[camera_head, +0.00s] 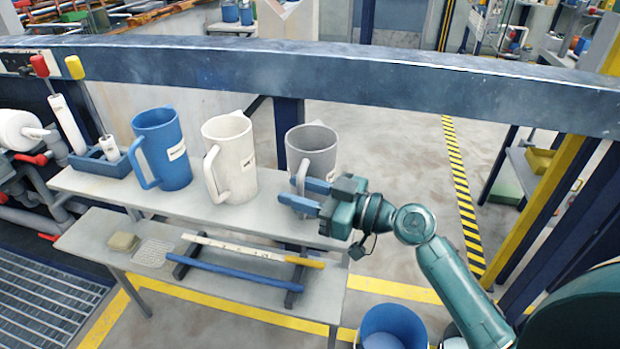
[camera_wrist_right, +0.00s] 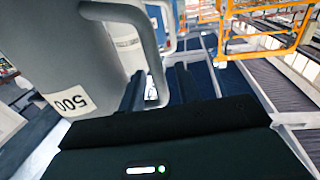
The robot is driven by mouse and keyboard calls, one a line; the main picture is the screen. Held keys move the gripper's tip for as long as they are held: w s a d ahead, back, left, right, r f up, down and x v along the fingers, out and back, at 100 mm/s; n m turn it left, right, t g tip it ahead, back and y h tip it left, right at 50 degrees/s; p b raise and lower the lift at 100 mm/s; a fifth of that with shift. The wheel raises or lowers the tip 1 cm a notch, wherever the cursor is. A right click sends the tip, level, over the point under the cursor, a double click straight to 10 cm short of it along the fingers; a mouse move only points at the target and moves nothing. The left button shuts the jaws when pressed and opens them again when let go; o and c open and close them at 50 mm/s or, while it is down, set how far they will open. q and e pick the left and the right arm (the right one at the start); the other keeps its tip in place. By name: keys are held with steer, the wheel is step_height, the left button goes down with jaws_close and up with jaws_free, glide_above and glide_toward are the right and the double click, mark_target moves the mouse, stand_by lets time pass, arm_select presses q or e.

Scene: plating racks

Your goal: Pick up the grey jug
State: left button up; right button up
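The grey jug (camera_head: 314,146) stands upright at the right end of the upper shelf of a bench, its handle towards me. My right gripper (camera_head: 292,191) is at the jug's handle, its two blue fingers apart. In the right wrist view the grey jug (camera_wrist_right: 60,50) fills the upper left, with a "500" label. Its handle (camera_wrist_right: 152,50) comes down between the spread fingers (camera_wrist_right: 157,85) of my right gripper; I cannot tell whether either finger touches it. My left gripper is not in view.
A white jug (camera_head: 232,158) and a blue jug (camera_head: 162,148) stand left of the grey one. A blue tray (camera_head: 100,163) is at the shelf's left end. A dark rail (camera_head: 300,75) runs behind. The lower shelf (camera_head: 105,228) holds rods; a blue bucket (camera_head: 392,322) stands below right.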

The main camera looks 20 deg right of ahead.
steer(key=shift+c, duration=0.2)
jaws_close()
stand_by(0.3)
